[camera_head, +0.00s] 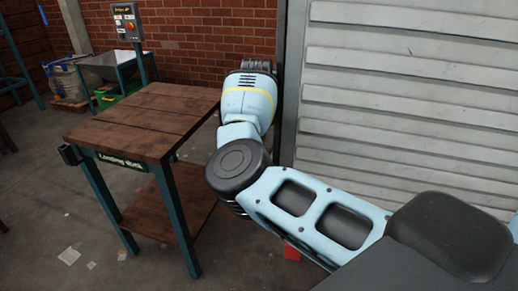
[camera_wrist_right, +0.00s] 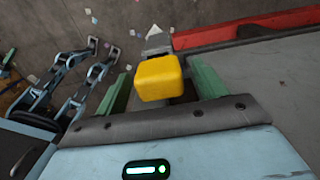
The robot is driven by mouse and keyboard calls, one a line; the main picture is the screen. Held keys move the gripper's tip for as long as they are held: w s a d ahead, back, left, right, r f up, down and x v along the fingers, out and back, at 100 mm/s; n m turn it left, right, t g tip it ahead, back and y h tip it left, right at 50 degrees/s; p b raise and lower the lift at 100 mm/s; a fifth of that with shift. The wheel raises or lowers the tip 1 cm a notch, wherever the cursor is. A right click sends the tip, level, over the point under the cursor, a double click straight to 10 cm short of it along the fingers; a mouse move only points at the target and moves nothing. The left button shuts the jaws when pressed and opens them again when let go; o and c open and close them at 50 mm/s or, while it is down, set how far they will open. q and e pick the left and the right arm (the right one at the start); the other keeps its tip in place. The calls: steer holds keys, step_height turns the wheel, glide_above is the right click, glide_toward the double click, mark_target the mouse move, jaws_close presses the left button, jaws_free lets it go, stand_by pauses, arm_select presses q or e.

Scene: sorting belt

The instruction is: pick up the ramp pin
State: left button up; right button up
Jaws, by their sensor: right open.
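In the right wrist view, a yellow block-shaped grip (camera_wrist_right: 158,78), which looks like the ramp pin's head, sits between the two green fingers of my right gripper (camera_wrist_right: 161,72). A grey metal piece (camera_wrist_right: 157,42) shows just beyond it; I cannot tell whether it is part of the pin. The gripper is open, with a gap visible on both sides of the yellow head. The head view shows my right arm, but its gripper and the pin are hidden there. My left gripper is not seen in the head view.
A red edge (camera_wrist_right: 250,28) and a grey flat surface (camera_wrist_right: 265,75) lie beside the right gripper. In the head view, a wooden loading-dock table (camera_head: 150,115) stands left of my arm, and a grey slatted shutter (camera_head: 400,95) stands behind. Paper scraps litter the floor.

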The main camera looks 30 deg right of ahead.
steer(key=shift+f, duration=0.45)
steer(key=shift+c, duration=0.3)
steer(key=c, duration=1.2)
steer(key=shift+r, duration=0.15)
